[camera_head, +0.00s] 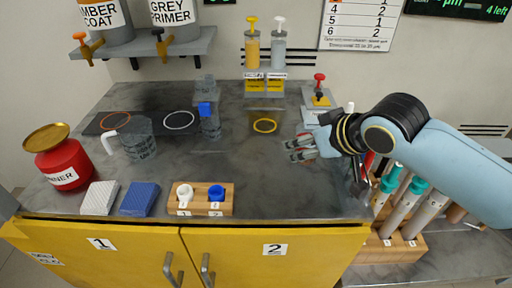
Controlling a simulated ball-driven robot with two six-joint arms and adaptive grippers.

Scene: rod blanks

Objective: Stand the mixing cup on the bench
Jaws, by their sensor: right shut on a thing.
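A clear, grey-tinted cup with markings and a white handle (138,142) stands upright on the left of the grey bench (235,170). I cannot tell for sure whether it is the mixing cup. My left gripper is not in view.
A clear vessel with a blue part (209,127) stands behind the middle. A red jar (62,165) stands at the left. Two sponge-like blocks (139,199) and a wooden holder (208,208) line the front edge. A rod rack (400,244) is at the right. Mid-bench is clear.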

